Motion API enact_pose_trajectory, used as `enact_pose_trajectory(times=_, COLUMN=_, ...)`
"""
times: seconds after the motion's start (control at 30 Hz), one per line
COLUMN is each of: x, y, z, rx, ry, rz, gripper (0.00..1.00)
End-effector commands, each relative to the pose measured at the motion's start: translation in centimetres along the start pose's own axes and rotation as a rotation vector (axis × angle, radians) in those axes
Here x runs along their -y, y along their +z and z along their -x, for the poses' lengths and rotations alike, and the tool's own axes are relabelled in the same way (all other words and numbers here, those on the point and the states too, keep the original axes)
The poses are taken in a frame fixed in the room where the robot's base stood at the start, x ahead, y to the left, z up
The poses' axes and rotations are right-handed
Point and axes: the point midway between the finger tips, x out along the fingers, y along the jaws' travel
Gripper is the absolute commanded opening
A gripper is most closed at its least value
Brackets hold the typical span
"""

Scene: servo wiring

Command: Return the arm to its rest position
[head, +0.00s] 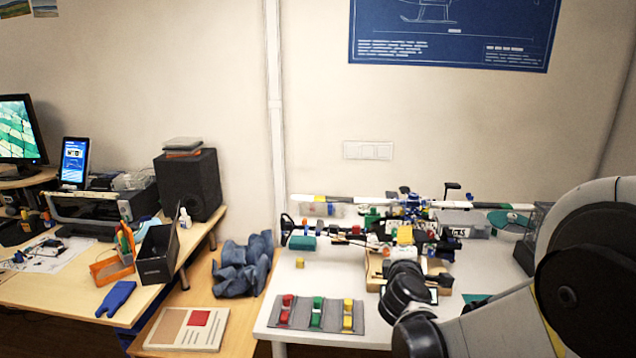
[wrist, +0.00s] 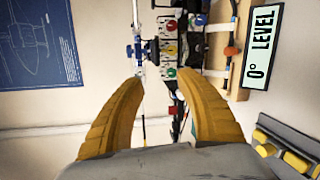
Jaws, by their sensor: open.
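My gripper (wrist: 162,78) shows in the wrist view with its two ribbed orange fingers spread apart and nothing held between them. Beyond the fingertips is part of a colorful servo and wiring assembly (wrist: 170,48), seen sideways. In the head view, my grey and black arm reaches in from the right over the white table, its wrist in front of the model helicopter (head: 412,208) and its parts. I cannot make out the fingers clearly in the head view. The arm hides part of the table's right side.
A grey mat (head: 333,318) with red, green and yellow pieces lies at the white table's (head: 280,296) front. A cardboard tray (head: 374,273) sits by my wrist. A wooden desk with a black speaker (head: 188,184) and blue cloth (head: 243,265) are left. Space above the table's front left is clear.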

Motion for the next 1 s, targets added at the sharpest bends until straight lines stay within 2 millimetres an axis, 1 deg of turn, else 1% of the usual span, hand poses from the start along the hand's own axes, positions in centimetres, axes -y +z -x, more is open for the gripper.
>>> enact_pose_trajectory(times=0.03, x=-0.4, y=1.5, z=1.7, rx=0.018, ry=-0.047, rz=-0.107, gripper=0.42)
enact_pose_trajectory(times=0.07, x=-0.5, y=2.3, z=2.6, rx=0.028, ry=-0.077, rz=-0.175, gripper=0.42)
enact_pose_trajectory(times=0.1, x=-0.4, y=3.2, z=4.0, rx=0.042, ry=-0.118, rz=-0.265, gripper=0.42)
enact_pose_trajectory(times=0.17, x=-0.1, y=4.4, z=6.2, rx=0.065, ry=-0.181, rz=-0.4, gripper=0.42)
enact_pose_trajectory(times=0.2, x=0.3, y=5.0, z=7.8, rx=0.08, ry=-0.224, rz=-0.487, gripper=0.42)
enact_pose_trajectory(times=0.27, x=1.0, y=5.8, z=10.2, rx=0.103, ry=-0.29, rz=-0.618, gripper=0.42)
enact_pose_trajectory(times=0.3, x=1.7, y=6.2, z=12.0, rx=0.12, ry=-0.335, rz=-0.704, gripper=0.42)
enact_pose_trajectory(times=0.37, x=2.7, y=6.5, z=14.8, rx=0.145, ry=-0.405, rz=-0.829, gripper=0.42)
enact_pose_trajectory(times=0.4, x=3.5, y=6.7, z=16.6, rx=0.162, ry=-0.453, rz=-0.912, gripper=0.42)
enact_pose_trajectory(times=0.47, x=4.8, y=6.6, z=19.5, rx=0.189, ry=-0.527, rz=-1.033, gripper=0.42)
enact_pose_trajectory(times=0.5, x=5.6, y=6.4, z=21.4, rx=0.206, ry=-0.575, rz=-1.108, gripper=0.42)
enact_pose_trajectory(times=0.6, x=7.5, y=5.6, z=25.6, rx=0.245, ry=-0.686, rz=-1.269, gripper=0.42)
enact_pose_trajectory(times=0.63, x=8.0, y=5.4, z=26.7, rx=0.254, ry=-0.715, rz=-1.31, gripper=0.42)
enact_pose_trajectory(times=0.7, x=8.9, y=4.8, z=28.8, rx=0.274, ry=-0.774, rz=-1.386, gripper=0.42)
enact_pose_trajectory(times=0.8, x=9.7, y=4.2, z=30.7, rx=0.293, ry=-0.829, rz=-1.455, gripper=0.42)
enact_pose_trajectory(times=0.9, x=10.0, y=3.9, z=31.5, rx=0.302, ry=-0.855, rz=-1.486, gripper=0.42)
enact_pose_trajectory(times=1.0, x=10.1, y=3.8, z=31.7, rx=0.304, ry=-0.86, rz=-1.491, gripper=0.42)
